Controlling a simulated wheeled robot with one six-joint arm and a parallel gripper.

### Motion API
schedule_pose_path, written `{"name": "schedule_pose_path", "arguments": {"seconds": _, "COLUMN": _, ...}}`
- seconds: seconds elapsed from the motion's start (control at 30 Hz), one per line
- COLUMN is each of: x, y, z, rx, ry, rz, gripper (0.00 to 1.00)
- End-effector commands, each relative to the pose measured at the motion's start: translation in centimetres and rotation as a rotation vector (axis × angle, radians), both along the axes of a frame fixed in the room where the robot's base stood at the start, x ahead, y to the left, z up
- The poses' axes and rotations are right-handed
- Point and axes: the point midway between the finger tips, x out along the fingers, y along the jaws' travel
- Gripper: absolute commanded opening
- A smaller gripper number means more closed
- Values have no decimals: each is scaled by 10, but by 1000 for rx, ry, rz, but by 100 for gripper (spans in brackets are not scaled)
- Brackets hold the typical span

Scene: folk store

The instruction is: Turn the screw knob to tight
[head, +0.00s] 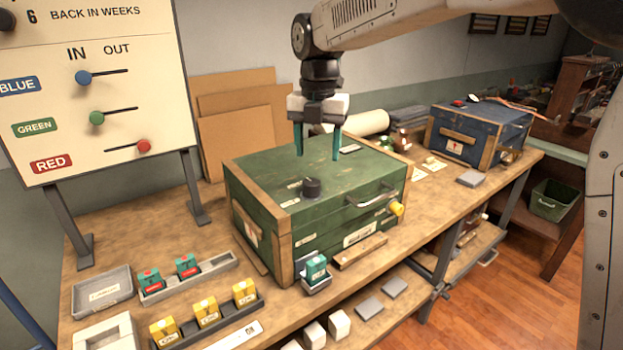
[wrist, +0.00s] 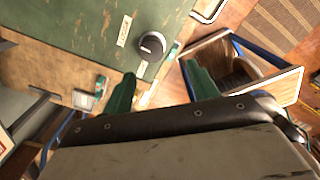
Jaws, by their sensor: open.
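I cannot read any mark showing how tight the knob is.
A yellow knob (head: 396,208) and a metal handle (head: 371,196) stick out of the chest's front. A board with sliders (head: 90,85) stands at left. Trays (head: 102,290) with small coloured boxes lie front left. A blue chest (head: 478,130) stands at the back right.

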Motion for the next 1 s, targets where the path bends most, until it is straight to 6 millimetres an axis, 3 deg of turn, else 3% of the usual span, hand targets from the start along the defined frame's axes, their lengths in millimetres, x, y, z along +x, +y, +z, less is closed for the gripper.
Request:
{"name": "schedule_pose_path", "arguments": {"seconds": 0.13, "x": 8, "y": 13, "z": -10, "rx": -2, "ry": 5, "rz": 97, "gripper": 59}}
{"name": "schedule_pose_path", "arguments": {"seconds": 0.6, "x": 8, "y": 12, "z": -75, "rx": -2, "ry": 5, "rz": 103, "gripper": 59}}
{"name": "schedule_pose_path", "arguments": {"seconds": 1.0, "x": 8, "y": 12, "z": -84, "rx": -1, "ry": 3, "rz": 102, "gripper": 59}}
